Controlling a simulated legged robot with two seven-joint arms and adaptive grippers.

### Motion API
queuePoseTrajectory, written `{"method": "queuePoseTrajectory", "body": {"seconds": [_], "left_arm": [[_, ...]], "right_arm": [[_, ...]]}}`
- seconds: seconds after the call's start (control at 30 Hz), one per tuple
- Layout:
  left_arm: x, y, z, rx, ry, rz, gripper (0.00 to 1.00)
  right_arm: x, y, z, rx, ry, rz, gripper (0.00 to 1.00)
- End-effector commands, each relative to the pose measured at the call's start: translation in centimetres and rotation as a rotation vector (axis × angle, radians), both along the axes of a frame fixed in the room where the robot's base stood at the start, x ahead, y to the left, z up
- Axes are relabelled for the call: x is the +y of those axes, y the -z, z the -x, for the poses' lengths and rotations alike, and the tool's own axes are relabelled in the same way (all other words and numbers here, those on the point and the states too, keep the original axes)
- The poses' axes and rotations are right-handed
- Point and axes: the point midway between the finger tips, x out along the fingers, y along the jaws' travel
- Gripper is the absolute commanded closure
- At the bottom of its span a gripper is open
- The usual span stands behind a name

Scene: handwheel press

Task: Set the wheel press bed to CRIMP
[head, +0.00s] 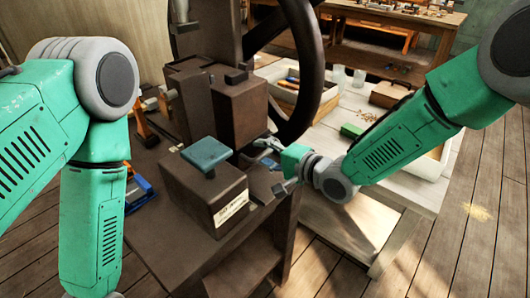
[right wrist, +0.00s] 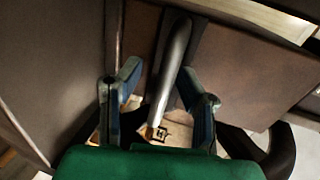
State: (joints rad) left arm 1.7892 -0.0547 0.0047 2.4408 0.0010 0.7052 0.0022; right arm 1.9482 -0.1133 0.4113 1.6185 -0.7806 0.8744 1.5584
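The wheel press (head: 215,100) is a dark brown machine with a large dark handwheel (head: 312,75) at its right. A box with a teal pad (head: 205,154) on top and a small pale label (head: 231,207) stands in front; the label is too small to read. My right gripper (head: 268,150) is beside the press, below the wheel. In the right wrist view its fingers (right wrist: 163,88) are open, with a silver metal bar (right wrist: 172,62) between them; I cannot tell whether they touch it. No CRIMP marking is readable. My left gripper is out of view below the left arm.
A pale workbench (head: 360,185) at the right carries a green block (head: 351,131), a wooden box (head: 390,94) and a tray of tools (head: 290,90). A blue object (head: 138,190) lies left of the box. Bare wooden floor (head: 480,240) lies at right.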

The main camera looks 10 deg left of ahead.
Motion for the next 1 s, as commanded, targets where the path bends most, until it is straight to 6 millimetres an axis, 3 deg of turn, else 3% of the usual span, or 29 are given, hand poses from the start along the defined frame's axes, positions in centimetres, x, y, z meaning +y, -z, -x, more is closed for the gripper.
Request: {"method": "queuePoseTrajectory", "body": {"seconds": [0.27,0.7,1.0], "left_arm": [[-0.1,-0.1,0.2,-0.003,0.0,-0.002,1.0],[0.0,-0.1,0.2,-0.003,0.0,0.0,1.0],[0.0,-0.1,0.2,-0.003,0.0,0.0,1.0]], "right_arm": [[-1.4,-0.4,0.5,-0.001,0.004,-0.003,0.68],[-8.1,-2.1,5.3,0.001,0.002,0.003,0.68],[-9.4,-2.5,6.3,0.0,0.0,0.002,0.68]]}}
